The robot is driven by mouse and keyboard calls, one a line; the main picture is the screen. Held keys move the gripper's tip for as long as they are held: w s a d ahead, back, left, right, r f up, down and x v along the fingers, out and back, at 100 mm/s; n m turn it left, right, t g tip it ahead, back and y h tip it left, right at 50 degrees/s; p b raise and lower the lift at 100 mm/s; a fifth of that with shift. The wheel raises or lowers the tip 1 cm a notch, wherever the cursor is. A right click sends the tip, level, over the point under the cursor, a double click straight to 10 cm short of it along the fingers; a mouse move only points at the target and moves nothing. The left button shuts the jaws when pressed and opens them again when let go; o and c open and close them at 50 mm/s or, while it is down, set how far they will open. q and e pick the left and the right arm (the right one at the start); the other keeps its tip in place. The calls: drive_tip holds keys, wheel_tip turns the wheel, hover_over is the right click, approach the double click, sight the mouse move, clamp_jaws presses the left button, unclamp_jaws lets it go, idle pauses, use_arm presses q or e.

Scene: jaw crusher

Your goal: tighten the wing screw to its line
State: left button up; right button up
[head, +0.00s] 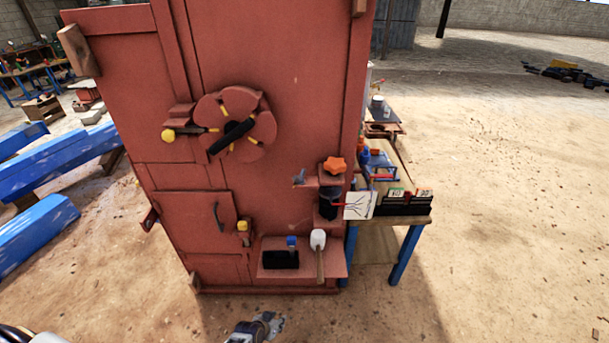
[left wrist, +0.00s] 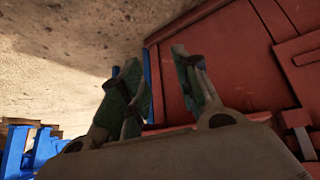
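A small blue-grey winged piece (head: 299,177), which looks like the wing screw, sticks out of the red machine front, left of an orange star knob (head: 334,165). Its line is too small to make out. My left gripper, as it appears to be, shows at the bottom edge of the head view (head: 258,328), low in front of the machine and well apart from the screw. In the left wrist view its two green-padded fingers (left wrist: 163,88) stand apart with nothing between them. The wing screw cannot be made out in that view. My right gripper is not in view.
The red machine (head: 285,90) carries a handwheel (head: 262,130) and a low shelf (head: 333,262) with a white-headed mallet (head: 318,240). A blue-legged table (head: 405,255) stands at its right. Blue beams (head: 55,170) lie at left. The ground in front is clear.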

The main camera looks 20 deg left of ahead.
use_arm(q)
drive_tip(key=w+r+t+b, duration=0.1)
drive_tip(key=w+r+t, duration=0.1)
drive_tip(key=w+r, duration=0.4)
drive_tip(key=w+r+t+h+b, duration=0.1)
drive_tip(key=w+r+b, duration=0.1)
drive_tip(key=w+r, duration=0.4)
drive_tip(key=w+r+t+b, duration=0.1)
drive_tip(key=w+r, duration=0.5)
drive_tip(key=r, duration=0.7)
drive_tip(key=shift+w+a+r+t+h, duration=0.15)
drive_tip(key=shift+w+a+t+h, duration=0.2)
drive_tip(key=shift+t, duration=0.45)
wheel_tip(320, 180, up, 26)
drive_tip(key=m+t+h+b, duration=0.2)
drive_tip(key=t+b, duration=0.2)
drive_tip(key=shift+w+a+m+t, duration=0.2)
drive_tip(key=shift+a+m+t, duration=0.1)
drive_tip(key=shift+a+m, duration=0.1)
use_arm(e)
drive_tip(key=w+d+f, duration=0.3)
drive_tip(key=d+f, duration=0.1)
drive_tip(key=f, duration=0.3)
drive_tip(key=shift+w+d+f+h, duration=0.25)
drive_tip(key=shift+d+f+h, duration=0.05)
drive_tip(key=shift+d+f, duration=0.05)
use_arm(q)
drive_tip(key=shift+h, duration=0.25)
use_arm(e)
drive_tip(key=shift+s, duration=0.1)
